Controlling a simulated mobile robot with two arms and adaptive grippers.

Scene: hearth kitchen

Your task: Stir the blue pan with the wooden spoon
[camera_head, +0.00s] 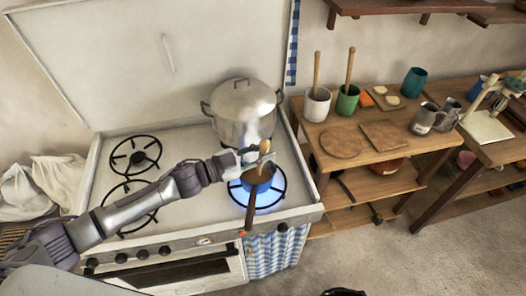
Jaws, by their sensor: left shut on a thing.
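The blue pan (258,175) sits on the front right burner of the stove. Its brown handle (250,209) points toward the stove's front edge. My left gripper (255,157) is over the pan and shut on the wooden spoon (265,147). The spoon is roughly upright, with its upper end showing above the fingers. Its lower part reaches down at the pan, and I cannot tell whether it touches the bottom. The gripper hides part of the pan's far side. My right gripper is not in view.
A lidded pot (243,112) steams just behind the pan, close to my left gripper. The burner glows blue under the pan. The left burners (136,155) are empty. A wooden table (350,160) on the right holds cups, boards and other spoons.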

